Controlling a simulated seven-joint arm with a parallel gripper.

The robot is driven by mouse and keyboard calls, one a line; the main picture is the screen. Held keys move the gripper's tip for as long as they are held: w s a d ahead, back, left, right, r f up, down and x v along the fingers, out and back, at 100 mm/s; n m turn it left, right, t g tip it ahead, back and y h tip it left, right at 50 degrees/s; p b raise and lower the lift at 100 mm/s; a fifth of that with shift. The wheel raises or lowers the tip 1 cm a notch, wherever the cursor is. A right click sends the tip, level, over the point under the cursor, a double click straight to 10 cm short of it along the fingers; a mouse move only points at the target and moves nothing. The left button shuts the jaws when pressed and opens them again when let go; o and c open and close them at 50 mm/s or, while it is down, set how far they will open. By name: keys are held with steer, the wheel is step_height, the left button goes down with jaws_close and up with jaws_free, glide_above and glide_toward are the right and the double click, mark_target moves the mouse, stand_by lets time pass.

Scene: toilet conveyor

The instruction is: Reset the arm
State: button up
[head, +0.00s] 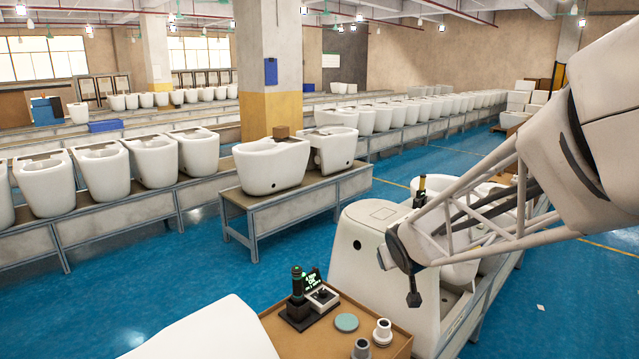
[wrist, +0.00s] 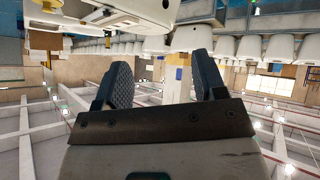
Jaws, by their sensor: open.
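My gripper (head: 402,262) hangs at the end of my arm, which reaches in from the right in the head view. It is in front of a white toilet (head: 375,225) on the near conveyor; I cannot tell whether they touch. In the wrist view my gripper (wrist: 160,75) has its two dark ridged fingers spread apart, with nothing between them. The wrist picture is upside down, with toilets at its top.
A brown tray (head: 392,348) at the bottom holds a black-and-green device (head: 298,295), a teal disc (head: 346,322) and small cylindrical parts (head: 382,332). A bench with two toilets (head: 270,165) stands beyond. Blue floor (head: 215,275) is clear between.

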steer(key=s+r+m+g, duration=0.2)
steer(key=s+g, duration=0.5)
steer(key=s, duration=2.6)
steer(key=shift+d+m, duration=0.35)
steer(key=shift+m, duration=0.35)
steer(key=shift+r, duration=0.1)
